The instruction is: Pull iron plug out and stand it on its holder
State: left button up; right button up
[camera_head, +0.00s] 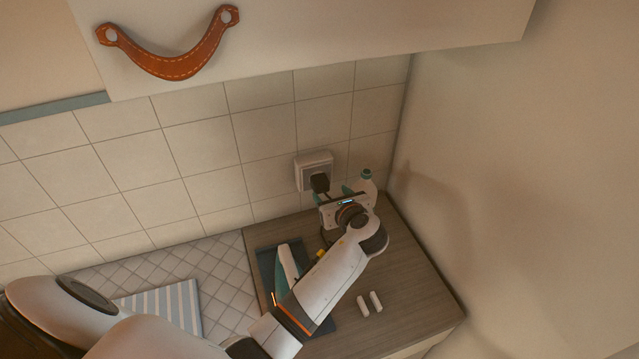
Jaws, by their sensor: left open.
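The black iron plug (320,183) sits at the white wall socket (302,172) on the tiled wall. My left gripper (333,194) is open just in front of the plug, its fingertips close to it; I cannot tell whether they touch it. The white and teal iron (286,262) lies on a dark mat (266,262) on the wooden counter, partly hidden behind my left arm. Two small white bars (370,302) stick up or lie on the counter right of my arm; I cannot tell whether they are the holder. The cord is mostly hidden. My right gripper is out of view.
A white bottle with a teal cap (367,175) stands close behind my left gripper, near the corner. A striped cloth (178,308) lies at left. A cabinet with a leather pull (180,64) hangs above. The counter's front right (420,300) is free.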

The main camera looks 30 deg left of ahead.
aim_at(323, 186)
pick_arm(q)
jog(key=b+x, duration=0.3)
jog(key=x, duration=0.2)
jog(key=shift+s+f+b, duration=0.1)
jog(key=shift+f+b, duration=0.25)
jog(key=x, duration=0.2)
jog(key=shift+w+a+r+p, duration=0.15)
jog(key=shift+w+a+p, duration=0.1)
jog(key=shift+w+p, duration=0.1)
jog(key=shift+w+a, duration=0.25)
jog(key=shift+a, duration=0.15)
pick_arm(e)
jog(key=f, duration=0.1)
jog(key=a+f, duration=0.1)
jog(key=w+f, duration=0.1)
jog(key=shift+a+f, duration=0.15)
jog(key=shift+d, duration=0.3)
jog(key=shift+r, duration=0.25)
pick_arm(q)
jog(key=shift+p, duration=0.3)
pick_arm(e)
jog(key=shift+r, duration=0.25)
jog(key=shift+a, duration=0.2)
